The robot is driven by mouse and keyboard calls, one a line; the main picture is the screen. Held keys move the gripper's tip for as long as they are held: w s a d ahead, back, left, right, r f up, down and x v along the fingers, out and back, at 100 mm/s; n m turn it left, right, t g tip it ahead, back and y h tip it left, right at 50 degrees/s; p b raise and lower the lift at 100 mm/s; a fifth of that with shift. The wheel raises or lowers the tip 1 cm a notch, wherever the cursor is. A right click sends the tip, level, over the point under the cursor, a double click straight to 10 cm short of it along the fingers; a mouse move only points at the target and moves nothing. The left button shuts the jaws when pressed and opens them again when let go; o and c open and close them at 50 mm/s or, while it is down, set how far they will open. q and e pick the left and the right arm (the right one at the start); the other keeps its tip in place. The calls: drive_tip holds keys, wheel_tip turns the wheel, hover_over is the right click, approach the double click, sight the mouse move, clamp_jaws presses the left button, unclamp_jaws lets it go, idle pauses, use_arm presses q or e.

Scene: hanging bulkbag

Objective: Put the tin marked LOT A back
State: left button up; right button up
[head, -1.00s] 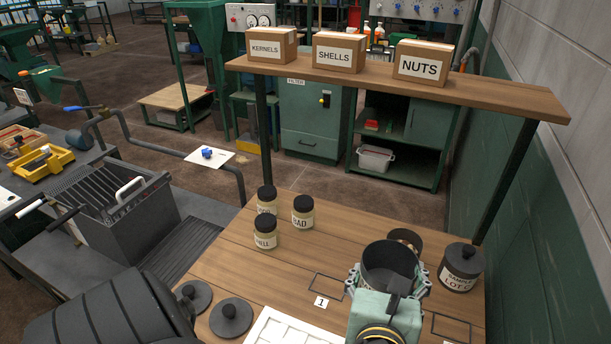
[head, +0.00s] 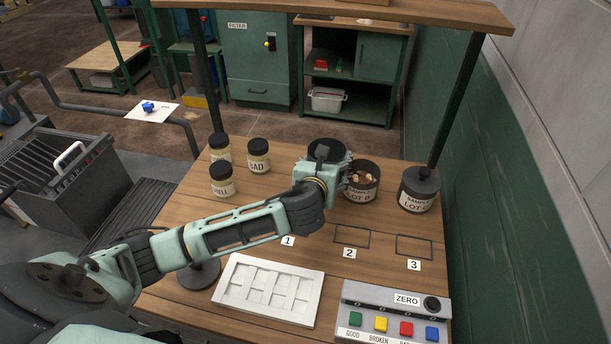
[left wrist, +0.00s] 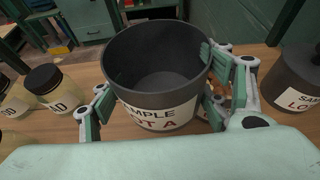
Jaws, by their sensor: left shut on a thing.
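The dark tin marked SAMPLE LOT A (left wrist: 160,75) is between the fingers of my left gripper (left wrist: 160,112) in the left wrist view. It is upright, open-topped and looks empty inside. In the head view my left gripper (head: 325,165) is shut on this tin (head: 322,147) at the back of the table, left of the tin LOT B (head: 360,184). The gripper hides most of it, and I cannot tell whether it touches the table. LOT B is open with nuts inside. The lidded tin LOT C (head: 418,191) stands farther right. My right gripper is not in view.
Outlined squares 2 (head: 351,239) and 3 (head: 414,247) are bare; my arm covers the square by label 1 (head: 288,240). A white tray (head: 232,290), a dark lid (head: 203,275) and a button box (head: 392,303) lie in front. Several jars (head: 222,181) stand at back left.

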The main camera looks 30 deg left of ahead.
use_arm(q)
drive_tip(key=a+f, duration=0.1)
drive_tip(key=a, duration=0.1)
drive_tip(key=w+a+f, duration=0.1)
drive_tip(key=a, duration=0.1)
drive_tip(key=w+a+f, duration=0.1)
drive_tip(key=a+f, duration=0.1)
drive_tip(key=shift+a+f, duration=0.1)
drive_tip(key=shift+a, duration=0.25)
drive_tip(key=shift+f, duration=2.05)
drive_tip(key=o, duration=1.3)
drive_tip(key=shift+f, duration=0.1)
drive_tip(key=shift+o, duration=0.2)
drive_tip(key=shift+s+r, duration=0.1)
drive_tip(key=shift+r, duration=0.1)
drive_tip(key=v, duration=1.2)
drive_tip(key=shift+f, duration=0.1)
